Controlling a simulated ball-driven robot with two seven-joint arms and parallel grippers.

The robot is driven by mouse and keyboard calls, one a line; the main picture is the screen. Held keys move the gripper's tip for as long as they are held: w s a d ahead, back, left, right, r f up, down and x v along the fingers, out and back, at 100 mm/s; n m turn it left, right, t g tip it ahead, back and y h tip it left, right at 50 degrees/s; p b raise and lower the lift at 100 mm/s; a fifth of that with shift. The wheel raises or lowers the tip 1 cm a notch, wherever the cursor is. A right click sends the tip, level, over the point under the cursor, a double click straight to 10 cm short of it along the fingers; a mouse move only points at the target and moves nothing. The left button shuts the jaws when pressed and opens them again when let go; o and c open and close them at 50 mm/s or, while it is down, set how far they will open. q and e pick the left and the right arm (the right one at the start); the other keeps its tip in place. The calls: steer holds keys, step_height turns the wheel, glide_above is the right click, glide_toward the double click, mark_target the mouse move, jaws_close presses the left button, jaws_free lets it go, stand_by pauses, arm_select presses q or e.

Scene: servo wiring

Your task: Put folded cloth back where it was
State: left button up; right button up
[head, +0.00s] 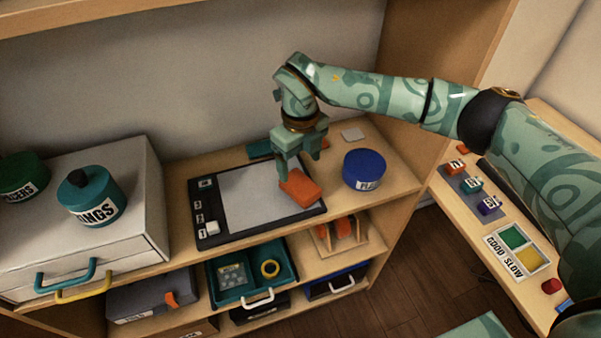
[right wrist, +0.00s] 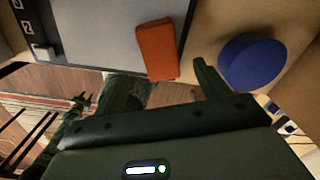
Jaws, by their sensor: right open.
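The orange block-like piece (head: 300,187), which appears to be the folded cloth, lies on the right part of a dark-framed board with a grey surface (head: 255,198). It also shows in the right wrist view (right wrist: 157,50), flat and reaching over the board's edge. My right gripper (head: 301,165) is open just above it, fingers pointing down. In the right wrist view the orange piece lies between and beyond the spread fingertips (right wrist: 163,72); I cannot tell whether they touch it. A small dark forked shape at the left of that view may be my left gripper (right wrist: 80,101); its jaws are unclear.
A blue round tin (head: 364,170) stands close right of the gripper. A white square (head: 352,134) and a teal flat piece (head: 261,149) lie behind. A grey drawer box (head: 140,215) with a teal pot (head: 90,198) stands left. A teal tray (head: 287,258) is below.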

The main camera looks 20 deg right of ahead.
mark_target(300, 183)
step_height(300, 183, up, 5)
steer(key=shift+p, duration=0.35)
stand_by(2.4)
